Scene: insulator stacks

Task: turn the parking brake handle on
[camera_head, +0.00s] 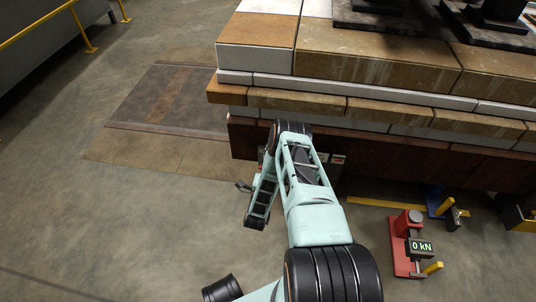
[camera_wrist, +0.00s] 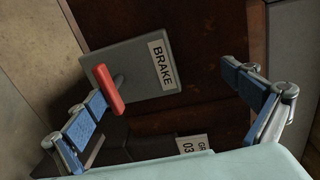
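In the wrist view, a red parking brake handle (camera_wrist: 108,90) sits on a short stub at the left part of a grey plate (camera_wrist: 140,83). A white label (camera_wrist: 161,64) on the plate reads BRAKE. My gripper (camera_wrist: 165,84) is open, with blue-padded fingers spread wide. The left finger's tip is close to the handle's lower left side; I cannot tell whether they touch. The right finger is well to the right, over a dark brown surface. Nothing is held between the fingers. In the head view, my arm hides the handle and its plate.
In the wrist view, a white label reading 03 (camera_wrist: 192,145) shows low down. In the head view, a brown beam (camera_head: 400,160) bears stacked blocks (camera_head: 375,60). A red stand (camera_head: 402,250) with a 0 kN display is at right. Open floor (camera_head: 130,220) lies left.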

